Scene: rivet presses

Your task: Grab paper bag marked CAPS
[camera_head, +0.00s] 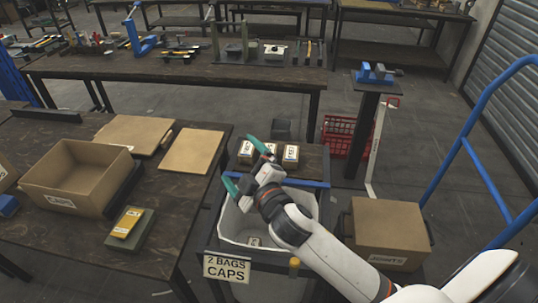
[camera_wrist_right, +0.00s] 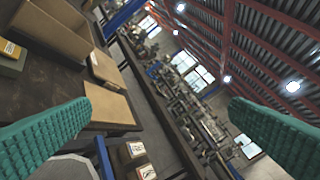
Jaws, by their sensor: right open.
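Small tan paper bags with white labels stand on a dark shelf behind a bin in the head view: one at the left (camera_head: 246,149), one at the right (camera_head: 291,155), another partly hidden by my gripper. Their lettering is too small to read. Two show low in the right wrist view, a farther one (camera_wrist_right: 132,150) and a nearer one (camera_wrist_right: 146,172). Another labelled item (camera_head: 254,241) lies inside the light-lined bin (camera_head: 232,222). My right gripper (camera_head: 244,165) is open and empty above the bin, in front of the bags, its teal fingers wide apart. My left gripper is out of view.
A sign (camera_head: 227,268) on the bin reads "2 BAGS CAPS". An open carton (camera_head: 75,180) marked CAPS stands on the left table. A closed carton (camera_head: 386,228) is right of the bin. A blue rail (camera_head: 470,140) rises at the far right.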

